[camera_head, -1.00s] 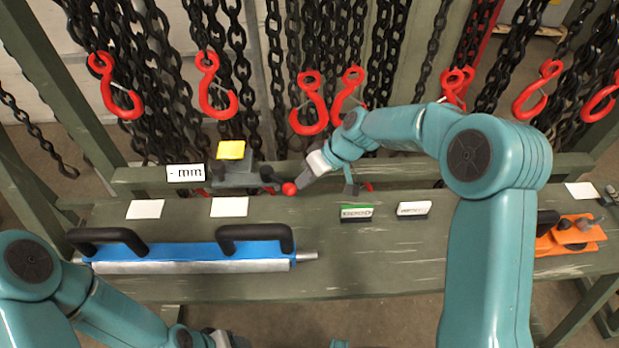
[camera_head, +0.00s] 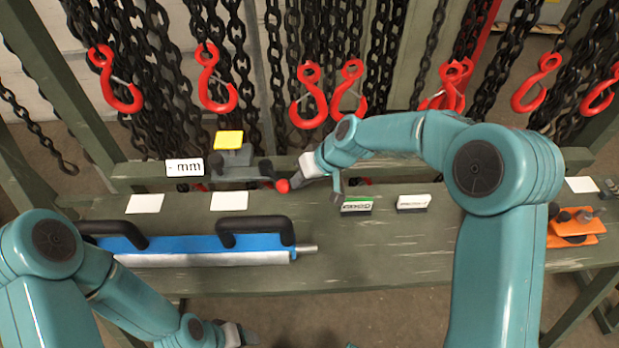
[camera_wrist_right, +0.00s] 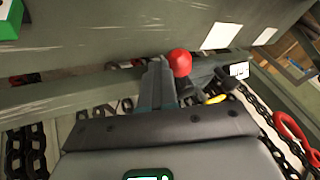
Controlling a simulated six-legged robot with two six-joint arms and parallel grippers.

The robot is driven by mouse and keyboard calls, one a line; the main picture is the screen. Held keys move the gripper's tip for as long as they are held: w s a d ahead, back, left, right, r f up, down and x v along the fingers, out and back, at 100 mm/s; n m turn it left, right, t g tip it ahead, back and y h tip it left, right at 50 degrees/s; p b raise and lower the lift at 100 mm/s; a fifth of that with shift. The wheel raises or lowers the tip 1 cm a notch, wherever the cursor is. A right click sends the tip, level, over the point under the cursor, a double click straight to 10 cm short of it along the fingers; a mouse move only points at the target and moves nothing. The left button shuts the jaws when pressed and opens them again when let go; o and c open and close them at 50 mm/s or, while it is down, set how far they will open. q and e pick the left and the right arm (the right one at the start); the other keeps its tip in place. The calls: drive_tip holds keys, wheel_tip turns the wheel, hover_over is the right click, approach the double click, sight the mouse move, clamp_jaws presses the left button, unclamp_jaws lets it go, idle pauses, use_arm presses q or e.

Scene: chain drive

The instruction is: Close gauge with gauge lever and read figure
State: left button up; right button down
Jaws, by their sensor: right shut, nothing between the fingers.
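The gauge (camera_head: 234,158) is a dark grey device with a yellow top, on the back rail of the bench. Its white display (camera_head: 185,168) reads "- mm", with no figure. The gauge lever ends in a red knob (camera_head: 283,186) at the gauge's right side. My right gripper (camera_head: 295,182) is shut and empty, its fingertips at the knob's right side. In the right wrist view the red knob (camera_wrist_right: 180,62) sits beside the shut fingertips (camera_wrist_right: 160,75); contact is hard to tell. My left gripper (camera_head: 242,336) is low at the bottom edge, its jaws unclear.
A blue bar tool (camera_head: 190,244) with black handles lies on the bench front left. Two small blocks (camera_head: 357,204) (camera_head: 413,202) and white cards (camera_head: 145,203) lie behind. An orange tool (camera_head: 575,228) is at right. Chains with red hooks (camera_head: 312,95) hang behind.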

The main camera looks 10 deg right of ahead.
drive_tip(key=shift+s+a, duration=0.25)
drive_tip(key=shift+a, duration=0.15)
drive_tip(key=shift+s+a+f+b, duration=0.15)
drive_tip(key=shift+s+a+b, duration=0.35)
drive_tip(key=shift+a+b, duration=0.35)
drive_tip(key=shift+s+a+b, duration=0.3)
drive_tip(key=shift+s+a, duration=0.05)
drive_tip(key=shift+a, duration=0.45)
drive_tip(key=shift+s+a+r+b, duration=0.1)
drive_tip(key=shift+s+a+b, duration=0.05)
drive_tip(key=shift+a, duration=0.5)
drive_tip(key=shift+s+a+r+b, duration=0.1)
drive_tip(key=shift+a+b, duration=0.05)
drive_tip(key=shift+a, duration=0.65)
